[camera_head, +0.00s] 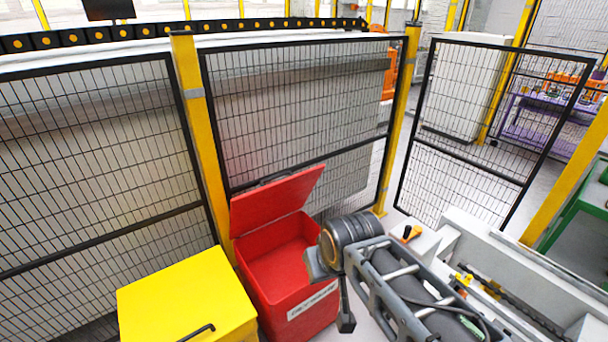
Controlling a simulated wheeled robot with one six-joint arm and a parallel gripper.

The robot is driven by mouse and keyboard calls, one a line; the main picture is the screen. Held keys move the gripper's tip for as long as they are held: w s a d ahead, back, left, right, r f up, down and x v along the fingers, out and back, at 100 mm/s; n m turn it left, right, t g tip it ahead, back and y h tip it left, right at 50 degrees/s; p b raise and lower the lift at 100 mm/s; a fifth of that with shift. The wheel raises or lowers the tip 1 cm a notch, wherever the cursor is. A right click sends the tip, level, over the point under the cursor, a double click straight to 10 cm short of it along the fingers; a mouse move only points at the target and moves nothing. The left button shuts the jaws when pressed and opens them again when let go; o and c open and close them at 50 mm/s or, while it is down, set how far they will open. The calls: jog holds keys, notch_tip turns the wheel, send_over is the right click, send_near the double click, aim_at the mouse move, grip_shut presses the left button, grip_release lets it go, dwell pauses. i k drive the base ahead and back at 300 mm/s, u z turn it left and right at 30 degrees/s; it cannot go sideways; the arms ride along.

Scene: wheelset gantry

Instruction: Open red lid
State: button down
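The red bin (294,265) stands on the floor in the middle, in front of the mesh fence. Its red lid (277,204) is raised and tilted up at the back, so the bin's inside shows and looks empty.
A yellow bin (185,295) with a shut lid and black handle stands left of the red bin. Mesh fence (290,100) and yellow posts (200,140) close off the back. A mesh gate panel (480,130) stands at the right. Grey machinery (540,270) fills the lower right.

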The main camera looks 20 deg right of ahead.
aim_at(249, 212)
jog(key=z, duration=0.15)
jog(key=i, duration=0.85)
jog(key=u, duration=0.95)
